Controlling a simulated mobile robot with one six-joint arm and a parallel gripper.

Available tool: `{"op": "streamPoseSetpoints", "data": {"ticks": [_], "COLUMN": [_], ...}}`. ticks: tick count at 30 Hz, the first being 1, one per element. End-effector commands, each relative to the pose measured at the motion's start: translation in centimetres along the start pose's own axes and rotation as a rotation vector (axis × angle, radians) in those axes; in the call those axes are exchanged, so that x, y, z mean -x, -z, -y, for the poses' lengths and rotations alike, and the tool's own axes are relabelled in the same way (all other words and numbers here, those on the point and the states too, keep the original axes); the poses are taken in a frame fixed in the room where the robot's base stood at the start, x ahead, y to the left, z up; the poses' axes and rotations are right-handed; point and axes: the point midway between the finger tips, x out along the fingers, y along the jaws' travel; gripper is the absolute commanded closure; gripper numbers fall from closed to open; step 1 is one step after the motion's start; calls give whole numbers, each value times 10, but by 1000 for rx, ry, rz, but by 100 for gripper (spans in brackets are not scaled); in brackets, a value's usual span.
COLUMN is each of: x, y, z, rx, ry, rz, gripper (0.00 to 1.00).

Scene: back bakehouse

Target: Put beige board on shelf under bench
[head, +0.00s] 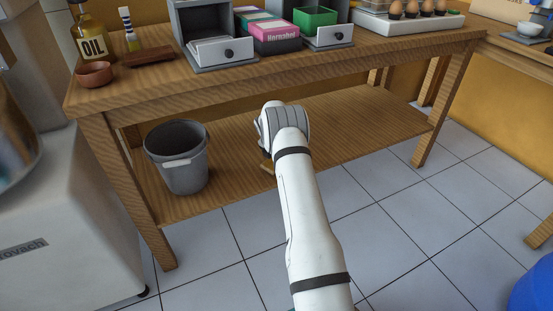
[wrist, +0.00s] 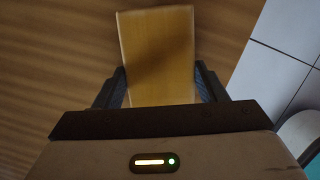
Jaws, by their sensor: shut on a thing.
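The beige board (wrist: 156,60) is between the two dark fingers of my gripper (wrist: 160,85) in the wrist view, and the fingers are shut on it. In the head view my arm hides most of the board; only a small piece (head: 267,168) shows beside the wrist. The shelf under the bench (head: 340,130) is a wooden board low between the bench legs. My gripper is over the front part of this shelf, under the bench top (head: 330,62). I cannot tell whether the board touches the shelf.
A grey bucket (head: 180,158) stands on the shelf to the left of my gripper. The shelf to the right is bare. Bench legs (head: 130,190) stand at the front corners. Drawer boxes, an oil bottle (head: 92,35) and eggs are on the bench top. A blue thing (head: 533,290) is at lower right.

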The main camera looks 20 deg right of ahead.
Motion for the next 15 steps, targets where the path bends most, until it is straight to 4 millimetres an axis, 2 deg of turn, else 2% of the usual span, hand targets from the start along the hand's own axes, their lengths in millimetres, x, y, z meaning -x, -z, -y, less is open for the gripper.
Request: {"op": "streamPoseSetpoints", "data": {"ticks": [2,3,10,15], "x": [0,0,0,0], "y": [0,0,0,1], "z": [0,0,0,-1], "rx": [0,0,0,1], "ry": [-1,0,0,0], "rz": [1,0,0,0], "gripper": [63,33,15,13]}}
